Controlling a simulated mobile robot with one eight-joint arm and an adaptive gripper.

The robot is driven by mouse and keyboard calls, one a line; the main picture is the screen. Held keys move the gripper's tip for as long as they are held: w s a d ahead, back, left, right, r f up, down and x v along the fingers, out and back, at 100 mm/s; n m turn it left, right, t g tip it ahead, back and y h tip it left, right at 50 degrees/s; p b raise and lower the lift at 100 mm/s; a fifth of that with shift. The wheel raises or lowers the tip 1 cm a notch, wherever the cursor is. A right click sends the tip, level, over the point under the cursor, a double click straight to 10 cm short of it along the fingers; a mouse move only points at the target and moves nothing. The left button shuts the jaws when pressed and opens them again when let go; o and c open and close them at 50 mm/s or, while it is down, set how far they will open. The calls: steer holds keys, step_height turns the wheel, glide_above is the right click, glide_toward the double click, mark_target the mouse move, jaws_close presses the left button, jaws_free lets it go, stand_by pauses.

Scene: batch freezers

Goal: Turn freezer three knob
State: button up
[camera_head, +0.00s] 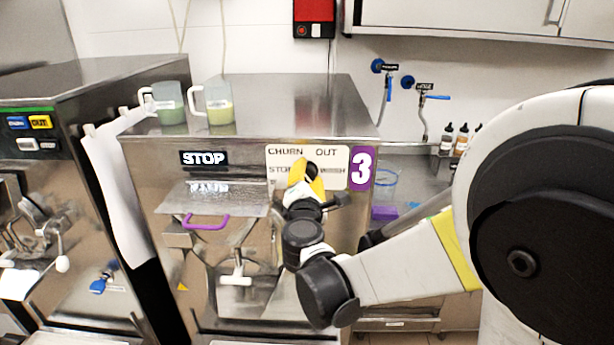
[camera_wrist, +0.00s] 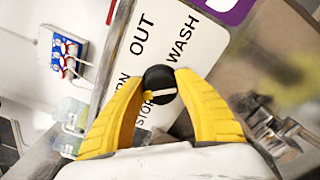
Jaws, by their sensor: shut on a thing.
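Freezer three (camera_head: 270,110) is a steel machine with a purple "3" label (camera_head: 361,168). Its white knob panel (camera_head: 280,153) reads CHURN, OUT, STOP and a partly covered word; in the wrist view the panel (camera_wrist: 180,45) reads OUT, WASH and STOP. The round black knob (camera_wrist: 159,78) has a white pointer line. My gripper (camera_wrist: 158,88) has yellow fingers shut on the knob, one on each side. In the head view my gripper (camera_head: 313,172) reaches the panel and hides the knob.
Two measuring jugs (camera_head: 167,103) (camera_head: 216,102) stand on top of freezer three. A steel flap with a purple handle (camera_head: 206,222) is below the STOP sign (camera_head: 204,158). Another freezer (camera_head: 50,150) stands at left. Blue-handled taps (camera_head: 425,97) and bottles (camera_head: 455,138) are at right.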

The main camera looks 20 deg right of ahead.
steer(key=shift+m, duration=0.6)
steer(key=o, duration=1.2)
steer(key=v, duration=1.2)
